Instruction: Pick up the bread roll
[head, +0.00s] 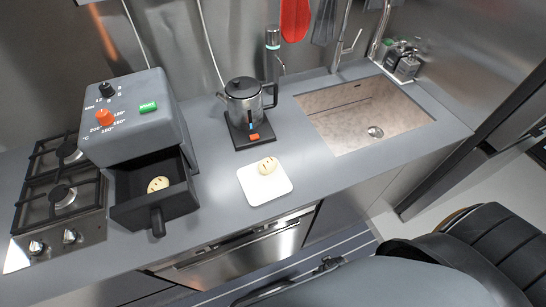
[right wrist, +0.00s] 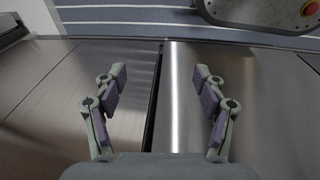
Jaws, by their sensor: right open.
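A bread roll (head: 267,166) with dark score marks lies on a white square board (head: 254,189) on the grey counter. A second, similar bread roll (head: 158,184) lies in the pulled-out drawer (head: 172,207) of the grey air fryer (head: 138,118). My right gripper (right wrist: 155,82) is open and empty in the right wrist view, above metal panels, with no roll in that view. Neither gripper can be made out clearly in the head view.
A kettle (head: 243,100) stands on a dark base behind the board. A sink (head: 364,113) is at the right and a gas hob (head: 62,190) at the left. The counter beside the board is clear. A striped runner (right wrist: 130,20) lies on the floor.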

